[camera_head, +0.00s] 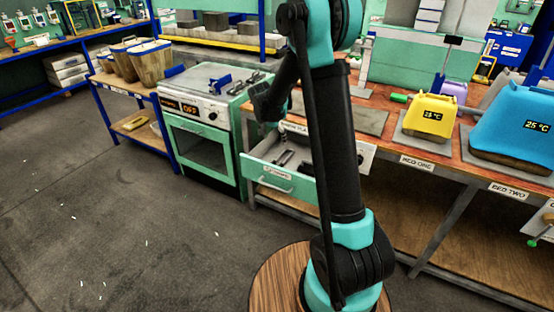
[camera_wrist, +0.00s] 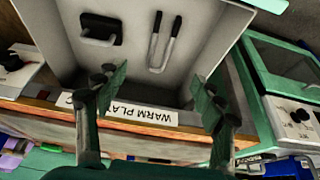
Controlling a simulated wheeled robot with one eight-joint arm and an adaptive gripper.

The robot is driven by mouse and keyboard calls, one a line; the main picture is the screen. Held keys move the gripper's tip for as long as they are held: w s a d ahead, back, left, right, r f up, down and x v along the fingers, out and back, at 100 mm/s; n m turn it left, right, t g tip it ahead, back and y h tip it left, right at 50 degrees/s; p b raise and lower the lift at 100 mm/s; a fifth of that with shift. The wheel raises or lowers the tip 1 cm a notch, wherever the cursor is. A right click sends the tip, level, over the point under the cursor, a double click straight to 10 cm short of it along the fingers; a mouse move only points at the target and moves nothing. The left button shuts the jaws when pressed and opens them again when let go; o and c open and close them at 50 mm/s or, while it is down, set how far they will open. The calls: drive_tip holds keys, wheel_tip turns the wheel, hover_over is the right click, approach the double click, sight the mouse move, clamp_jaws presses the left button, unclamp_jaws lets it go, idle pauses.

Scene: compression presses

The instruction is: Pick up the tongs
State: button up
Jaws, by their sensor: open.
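The tongs (camera_wrist: 163,45) lie in an open grey drawer (camera_wrist: 230,20) in the wrist view. They look like a narrow U with two dark tips, near the drawer's middle. My gripper (camera_wrist: 160,92) is open and empty, its two green fingers spread wide. The fingers appear between the wrist camera and the drawer, and the tongs show beyond the gap, apart from them. In the head view the drawer (camera_head: 277,181) stands open with a teal front, and my arm hides part of it. Small dark items show inside, but I cannot tell which is the tongs.
A black handled tool (camera_wrist: 100,28) lies in the drawer beside the tongs. A teal oven (camera_head: 205,150) stands left of the drawer. The bench above carries a yellow block (camera_head: 430,118) and a blue block (camera_head: 515,120). A WARM PLATE label (camera_wrist: 145,115) marks the bench edge.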

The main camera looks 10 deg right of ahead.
sight(282, 161)
drive_tip(key=x, duration=1.7)
drive_tip(key=shift+w+a+f, duration=0.1)
drive_tip(key=shift+w+f, duration=0.25)
drive_tip(key=shift+w, duration=0.05)
drive_tip(key=c, duration=1.4)
drive_tip(key=shift+o, duration=0.2)
drive_tip(key=shift+r, duration=0.1)
